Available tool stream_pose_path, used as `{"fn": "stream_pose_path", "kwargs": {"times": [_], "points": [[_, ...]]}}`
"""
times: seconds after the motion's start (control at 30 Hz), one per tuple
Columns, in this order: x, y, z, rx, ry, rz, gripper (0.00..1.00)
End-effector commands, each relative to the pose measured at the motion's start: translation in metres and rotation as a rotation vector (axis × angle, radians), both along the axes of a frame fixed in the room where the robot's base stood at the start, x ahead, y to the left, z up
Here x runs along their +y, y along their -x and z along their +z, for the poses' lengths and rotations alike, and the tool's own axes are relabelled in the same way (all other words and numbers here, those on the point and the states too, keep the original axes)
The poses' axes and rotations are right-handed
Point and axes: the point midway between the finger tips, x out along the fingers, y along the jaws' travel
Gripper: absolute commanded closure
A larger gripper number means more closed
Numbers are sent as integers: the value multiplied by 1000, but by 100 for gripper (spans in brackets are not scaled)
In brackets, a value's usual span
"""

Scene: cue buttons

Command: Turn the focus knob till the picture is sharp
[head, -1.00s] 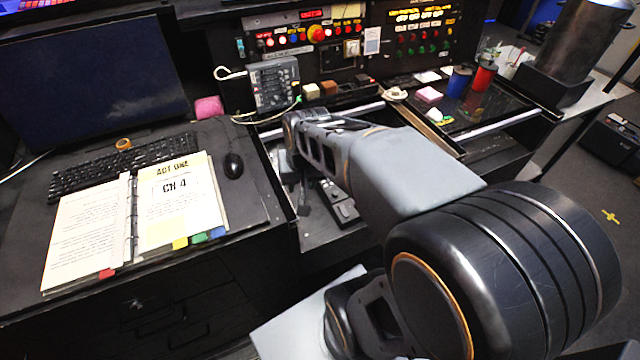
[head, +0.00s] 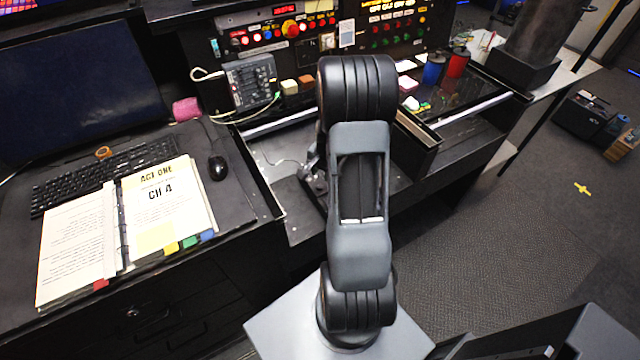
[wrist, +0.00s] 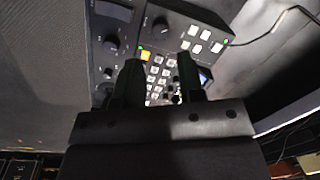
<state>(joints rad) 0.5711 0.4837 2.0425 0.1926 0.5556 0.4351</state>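The wrist view shows a dark control panel (wrist: 126,28) with several round black knobs, among them an upper-left knob (wrist: 110,43), a lower-left knob (wrist: 108,73) and a top knob (wrist: 160,27). I cannot read which is the focus knob. A keypad of pale keys (wrist: 168,73) has a lit yellow key. A small bluish screen (wrist: 205,77) is partly covered by my right finger; its picture is too small to judge. My gripper (wrist: 159,60) has its two dark fingers apart over the keypad, with no knob clearly between them. The head view does not show my gripper.
In the head view, a binder (head: 165,205), keyboard (head: 100,175) and mouse (head: 217,168) lie on the left desk. A large dark monitor (head: 75,95) stands behind. A grey box with cables (head: 250,82) is behind the open bay (head: 268,160).

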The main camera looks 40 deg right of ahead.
Motion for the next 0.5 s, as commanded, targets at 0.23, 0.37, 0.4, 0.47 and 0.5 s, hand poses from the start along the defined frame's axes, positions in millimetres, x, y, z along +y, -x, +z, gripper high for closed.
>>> {"fn": "stream_pose_path", "kwargs": {"times": [0.23,0.37,0.4,0.47,0.5], "points": [[3,-4,-43,3,-2,1,64],[3,-7,-58,0,-1,2,64],[3,-7,-61,1,0,2,64],[4,-7,-66,0,-1,2,64],[4,-8,-68,0,0,2,64]]}}
